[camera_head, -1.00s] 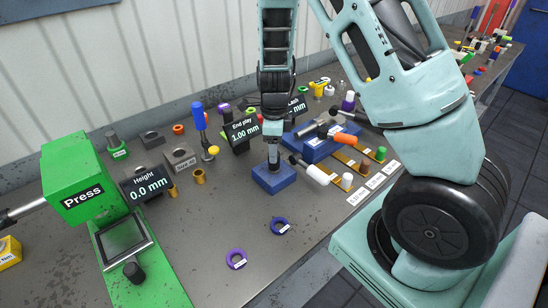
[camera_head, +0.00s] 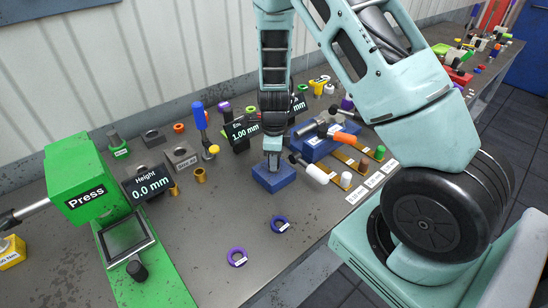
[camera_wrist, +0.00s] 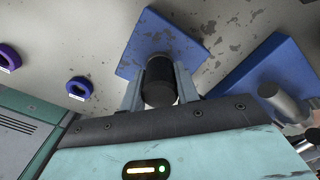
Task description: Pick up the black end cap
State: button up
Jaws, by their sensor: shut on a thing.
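The black end cap (camera_wrist: 159,80) is a dark cylinder between my gripper's two fingers in the wrist view. My gripper (camera_wrist: 159,88) is shut on it, one finger on each side. A blue square block (camera_wrist: 146,40) lies directly beyond the cap; I cannot tell whether the cap still touches it. In the head view, my gripper (camera_head: 272,165) points down over the same blue block (camera_head: 276,182), and its fingers hide the cap.
A purple ring (camera_head: 237,257) and a blue ring (camera_head: 280,224) lie on the bench in front. A green press (camera_head: 80,180) stands at the left. The bench's front middle is mostly clear.

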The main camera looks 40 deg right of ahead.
notch_tip(320, 180, up, 10)
jog(key=shift+f+b, duration=0.25)
jog(key=shift+b, duration=0.35)
jog(key=shift+r, duration=0.25)
jog(key=shift+r+p, duration=0.1)
jog(key=shift+p, duration=0.25)
